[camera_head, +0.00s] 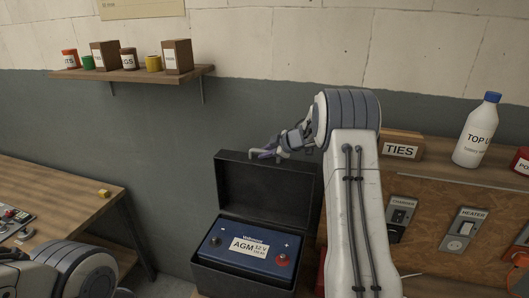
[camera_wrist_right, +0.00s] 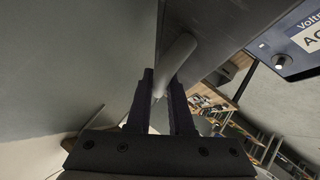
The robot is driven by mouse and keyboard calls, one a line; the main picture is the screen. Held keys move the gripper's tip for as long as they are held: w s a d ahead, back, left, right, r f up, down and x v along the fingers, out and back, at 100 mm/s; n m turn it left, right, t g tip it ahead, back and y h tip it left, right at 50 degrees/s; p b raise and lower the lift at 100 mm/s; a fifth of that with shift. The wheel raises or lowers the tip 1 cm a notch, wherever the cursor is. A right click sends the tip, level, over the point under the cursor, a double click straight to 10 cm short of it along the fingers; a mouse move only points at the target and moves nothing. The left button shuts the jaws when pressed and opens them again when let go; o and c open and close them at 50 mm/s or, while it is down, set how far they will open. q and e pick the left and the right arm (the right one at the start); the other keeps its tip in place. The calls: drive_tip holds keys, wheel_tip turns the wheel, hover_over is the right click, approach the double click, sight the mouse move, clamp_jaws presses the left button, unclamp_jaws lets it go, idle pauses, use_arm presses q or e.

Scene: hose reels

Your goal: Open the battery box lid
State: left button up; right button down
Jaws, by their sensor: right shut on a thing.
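The battery box (camera_head: 207,266) is black and stands below the back wall. Its lid (camera_head: 262,190) is raised, standing steeply up at the back of the box. A blue battery labelled AGM 12 V (camera_head: 250,248) is in plain view inside the box. My right gripper (camera_head: 262,153) is at the lid's upper edge. In the right wrist view, the right gripper's fingers (camera_wrist_right: 160,95) are shut on a pale grey bar-like handle (camera_wrist_right: 178,57) beside the lid.
A wooden bench (camera_head: 60,200) is at the left, with a yellow block (camera_head: 104,193) on it. A wall shelf (camera_head: 130,76) holds jars and boxes. At the right, a TIES box (camera_head: 402,144) and white bottle (camera_head: 476,132) stand above a switch panel (camera_head: 425,225).

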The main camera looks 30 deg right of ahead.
drive_tip(key=shift+w+a+r, duration=0.15)
drive_tip(key=shift+a+r, duration=0.05)
drive_tip(key=shift+r, duration=0.1)
drive_tip(key=c, duration=1)
unclamp_jaws()
drive_tip(key=shift+c, duration=0.2)
drive_tip(key=shift+o, duration=1.2)
drive_tip(key=shift+a, duration=0.1)
use_arm(q)
drive_tip(key=shift+a, duration=0.1)
use_arm(e)
drive_tip(key=shift+d+f, duration=0.2)
drive_tip(key=shift+s+f, duration=0.1)
drive_tip(key=shift+s, duration=0.1)
